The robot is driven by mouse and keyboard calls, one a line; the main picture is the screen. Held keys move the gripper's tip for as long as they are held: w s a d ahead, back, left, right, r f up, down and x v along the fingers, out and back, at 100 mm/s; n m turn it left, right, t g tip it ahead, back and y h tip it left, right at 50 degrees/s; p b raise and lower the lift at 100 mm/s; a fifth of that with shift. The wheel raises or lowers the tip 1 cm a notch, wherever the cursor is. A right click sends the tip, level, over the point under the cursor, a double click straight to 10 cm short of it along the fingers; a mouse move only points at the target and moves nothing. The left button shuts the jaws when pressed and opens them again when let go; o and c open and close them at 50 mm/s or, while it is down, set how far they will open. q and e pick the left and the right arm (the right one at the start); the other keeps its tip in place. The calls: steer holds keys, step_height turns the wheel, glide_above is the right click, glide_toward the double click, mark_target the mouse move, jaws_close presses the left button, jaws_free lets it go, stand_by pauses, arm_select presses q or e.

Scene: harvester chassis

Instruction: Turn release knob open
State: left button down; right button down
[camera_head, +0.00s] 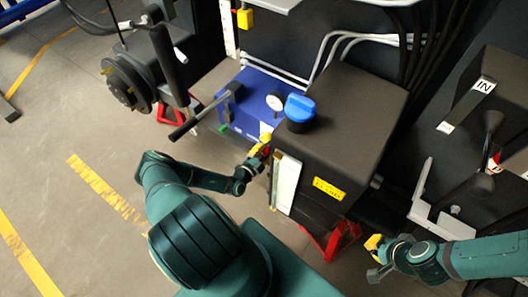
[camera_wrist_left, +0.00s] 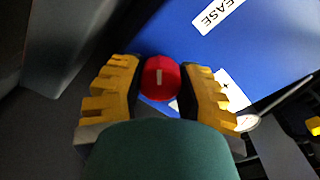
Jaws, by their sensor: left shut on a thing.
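The red release knob (camera_wrist_left: 160,78) sits between the yellow-padded fingers of my left gripper in the left wrist view, with a pale mark on its face. My left gripper (camera_head: 262,147) is shut on it, at the front of the blue unit (camera_head: 248,98). A white label ending in "EASE" (camera_wrist_left: 216,14) is on the blue panel beside the knob.
A black box (camera_head: 350,100) with a blue cap (camera_head: 299,107) stands right beside my left gripper. A round gauge (camera_head: 275,102) and a lever (camera_head: 198,122) are close by. Red stands (camera_head: 330,240) support the chassis.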

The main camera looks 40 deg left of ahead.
arm_select(q)
steer(key=n, duration=0.4)
steer(key=shift+w+n, duration=0.1)
steer(key=shift+n, duration=0.2)
steer(key=shift+r+n, duration=0.1)
steer(key=shift+n, duration=2.1)
steer(key=c, duration=0.5)
jaws_free()
